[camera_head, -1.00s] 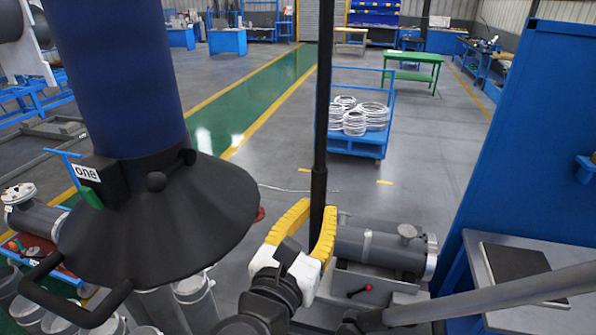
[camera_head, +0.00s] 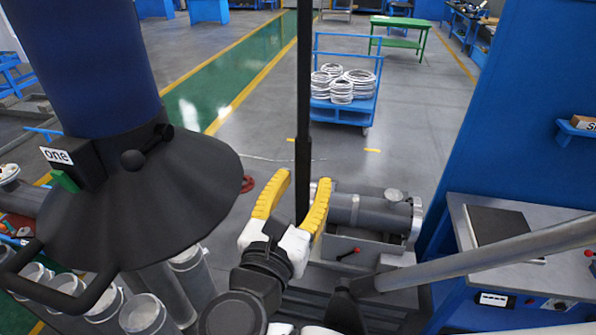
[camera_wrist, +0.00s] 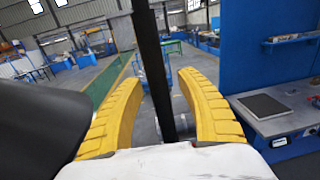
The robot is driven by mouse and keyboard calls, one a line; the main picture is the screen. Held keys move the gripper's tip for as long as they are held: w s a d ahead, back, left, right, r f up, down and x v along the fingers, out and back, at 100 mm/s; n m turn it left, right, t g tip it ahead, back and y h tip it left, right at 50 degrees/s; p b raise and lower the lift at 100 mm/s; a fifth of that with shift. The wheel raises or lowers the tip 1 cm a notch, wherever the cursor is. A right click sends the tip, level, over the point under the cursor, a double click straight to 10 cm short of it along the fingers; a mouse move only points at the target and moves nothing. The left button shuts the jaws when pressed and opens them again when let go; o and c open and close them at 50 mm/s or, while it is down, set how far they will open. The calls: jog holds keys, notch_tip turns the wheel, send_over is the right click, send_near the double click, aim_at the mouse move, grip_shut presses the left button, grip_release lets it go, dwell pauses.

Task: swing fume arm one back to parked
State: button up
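Fume arm one is a thick dark blue tube (camera_head: 85,60) with a wide black hood (camera_head: 150,205) at the left of the head view. A label "one" (camera_head: 57,156) and a green tab are on its collar. A black bar handle (camera_head: 62,298) sticks out at the hood's lower left. The hood also shows at the left edge of the wrist view (camera_wrist: 40,120). My gripper (camera_head: 304,180), with yellow fingers, is to the right of the hood and apart from the handle. It is open. A thin black upright pole (camera_head: 304,90) lines up with the finger gap; its depth is unclear.
A grey flanged cylinder (camera_head: 375,215) lies on a bench behind my gripper. A grey tube (camera_head: 470,255) slants across the lower right. A blue panel (camera_head: 520,110) and worktop (camera_head: 460,215) stand at right.

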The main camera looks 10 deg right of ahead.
jog(key=shift+a, duration=0.1)
jog(key=v, duration=1.2)
